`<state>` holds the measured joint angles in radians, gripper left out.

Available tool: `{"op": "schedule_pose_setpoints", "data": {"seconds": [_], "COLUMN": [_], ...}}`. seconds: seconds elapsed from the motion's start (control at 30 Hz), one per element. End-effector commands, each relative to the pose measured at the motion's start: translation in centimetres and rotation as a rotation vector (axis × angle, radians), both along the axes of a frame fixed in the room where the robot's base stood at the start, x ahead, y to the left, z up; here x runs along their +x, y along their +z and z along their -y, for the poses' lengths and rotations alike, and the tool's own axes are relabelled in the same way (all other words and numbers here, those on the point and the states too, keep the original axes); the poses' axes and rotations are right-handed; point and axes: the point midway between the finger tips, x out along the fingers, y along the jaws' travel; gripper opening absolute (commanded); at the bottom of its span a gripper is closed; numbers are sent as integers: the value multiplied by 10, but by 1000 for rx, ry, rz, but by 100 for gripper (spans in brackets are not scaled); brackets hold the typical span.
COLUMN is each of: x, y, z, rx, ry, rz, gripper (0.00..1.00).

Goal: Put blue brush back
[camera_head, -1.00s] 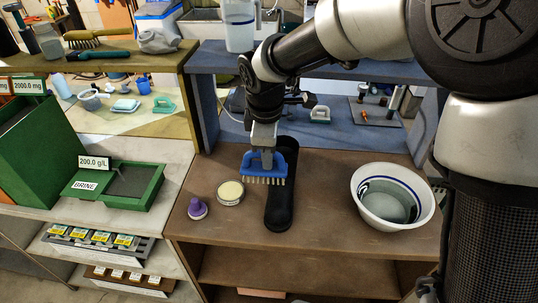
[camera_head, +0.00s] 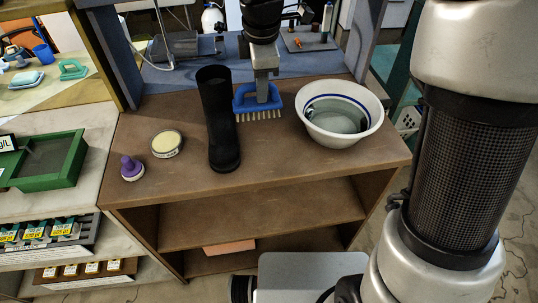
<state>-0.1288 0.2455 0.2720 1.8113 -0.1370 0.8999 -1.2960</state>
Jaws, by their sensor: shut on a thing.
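The blue brush (camera_head: 258,103) has a blue handle and pale bristles that point down. My gripper (camera_head: 262,90) is shut on its handle from above. The brush is over the brown table, between a black boot-shaped thing on its left and a white bowl on its right. I cannot tell whether the bristles touch the tabletop. The fingertips are partly hidden by the blue handle.
The black boot (camera_head: 218,120) stands close left of the brush. The white bowl (camera_head: 340,113) with a blue band holds clear liquid. A round tin (camera_head: 166,144) and a purple-topped thing (camera_head: 132,168) are at the left. The table's front right is clear.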

Motion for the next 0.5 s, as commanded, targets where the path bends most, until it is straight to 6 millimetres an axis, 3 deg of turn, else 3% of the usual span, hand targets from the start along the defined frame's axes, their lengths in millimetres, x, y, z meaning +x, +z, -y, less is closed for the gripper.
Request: {"op": "schedule_pose_setpoints", "data": {"seconds": [0.03, 0.2, 0.5], "x": [3, 6, 6], "y": [-12, -18, -60], "z": [13, 34, 37], "rx": [2, 6, 6], "ry": [-5, 3, 5], "rz": [6, 6, 5], "gripper": [0, 0, 0]}}
